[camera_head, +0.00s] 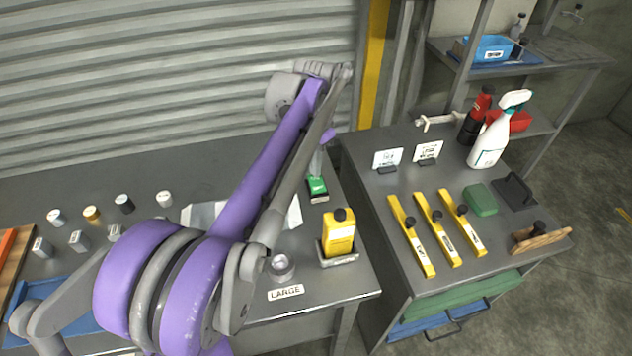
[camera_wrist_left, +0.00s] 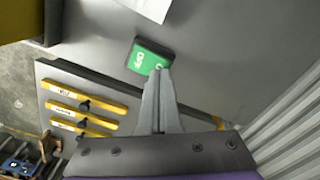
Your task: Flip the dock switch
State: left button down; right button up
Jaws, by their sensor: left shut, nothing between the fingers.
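A small green switch box (camera_head: 317,187) with white lettering and a dark edge sits on the grey table, near its right end. It also shows in the left wrist view (camera_wrist_left: 146,58), partly covered by my fingertips. My left gripper (camera_head: 317,163) is shut and empty, and points down at the box's back edge. In the left wrist view its closed fingertips (camera_wrist_left: 158,74) overlap the lower right part of the green face. I cannot tell whether they touch it. My left arm hides part of the table. My right gripper is not in view.
A grey ring (camera_head: 281,267) and a LARGE label (camera_head: 286,292) are nearby. The bench at right holds yellow levels (camera_head: 436,228) and a spray bottle (camera_head: 497,135). A shutter wall (camera_head: 180,70) stands behind.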

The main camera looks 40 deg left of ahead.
pick_arm(q)
jog(key=shift+f+b, duration=0.3)
jog(key=shift+f, duration=0.3)
jog(key=shift+r, duration=0.1)
jog(key=shift+r+p, duration=2.75)
jog(key=shift+r, duration=0.7)
